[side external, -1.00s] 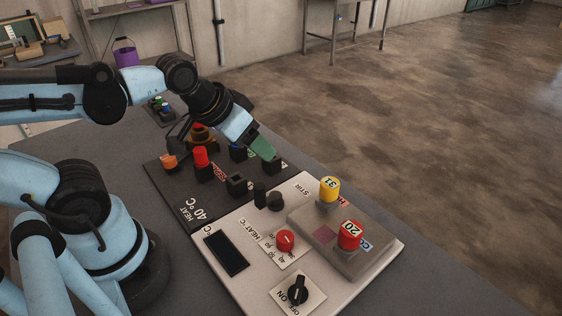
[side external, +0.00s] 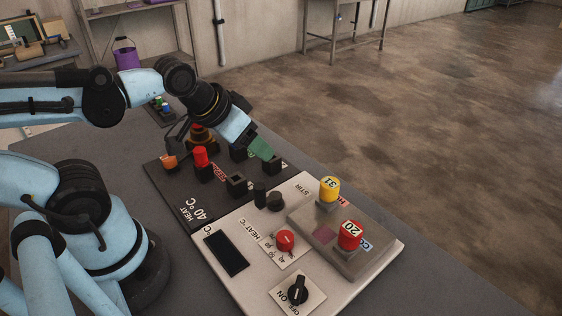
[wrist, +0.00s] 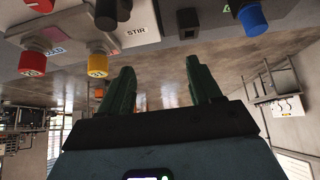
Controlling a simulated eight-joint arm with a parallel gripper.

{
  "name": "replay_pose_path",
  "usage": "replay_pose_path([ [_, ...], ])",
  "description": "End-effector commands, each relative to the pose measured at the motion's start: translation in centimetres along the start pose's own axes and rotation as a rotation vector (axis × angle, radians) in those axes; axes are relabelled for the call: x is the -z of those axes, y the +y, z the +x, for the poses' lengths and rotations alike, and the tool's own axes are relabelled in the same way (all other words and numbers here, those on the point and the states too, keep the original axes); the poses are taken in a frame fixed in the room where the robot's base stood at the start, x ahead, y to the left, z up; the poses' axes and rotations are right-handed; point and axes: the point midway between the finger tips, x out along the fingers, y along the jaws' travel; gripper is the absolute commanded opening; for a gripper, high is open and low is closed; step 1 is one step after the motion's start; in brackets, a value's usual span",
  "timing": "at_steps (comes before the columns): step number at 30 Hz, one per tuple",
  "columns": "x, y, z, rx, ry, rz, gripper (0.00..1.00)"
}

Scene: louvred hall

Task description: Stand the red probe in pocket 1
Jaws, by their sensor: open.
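A red cylinder (side external: 200,157), which I take as the red probe, stands upright in a black block on the dark heating panel in the side view. An empty-looking square black socket (side external: 237,183) is to its right; I cannot read which pocket is number 1. My gripper (side external: 264,150), with green fingers, is over the panel's far right edge, apart from the red cylinder. In the wrist view my gripper (wrist: 162,85) is open with nothing between its fingers. A blue cylinder (wrist: 252,20) shows beyond the right finger; the red cylinder is not visible there.
A grey block (side external: 350,262) carries a yellow 31 cap (side external: 329,189) and a red 20 cap (side external: 349,235). A red knob (side external: 285,240), black switch (side external: 298,290) and black posts (side external: 275,201) rise from the white panel. An orange piece (side external: 170,162) stands left.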

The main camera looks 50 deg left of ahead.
Motion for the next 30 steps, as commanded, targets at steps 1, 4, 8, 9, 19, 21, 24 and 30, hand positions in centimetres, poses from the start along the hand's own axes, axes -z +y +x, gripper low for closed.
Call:
replay_pose_path([
  [1,0.0,0.0,0.0,0.0,0.0,0.0,0.66],
  [4,0.3,0.4,-0.1,-0.008,-0.012,-0.016,0.66],
  [8,1.5,2.2,-0.2,-0.036,-0.073,-0.093,0.66],
  [9,2.0,3.1,-0.3,-0.045,-0.103,-0.13,0.66],
  [19,5.0,12.9,-0.2,0.003,-0.403,-0.475,0.66],
  [21,5.1,15.1,-0.1,0.044,-0.458,-0.542,0.66],
  [24,5.0,18.1,0.1,0.109,-0.519,-0.623,0.66],
  [30,4.4,21.8,0.2,0.216,-0.579,-0.73,0.66],
])
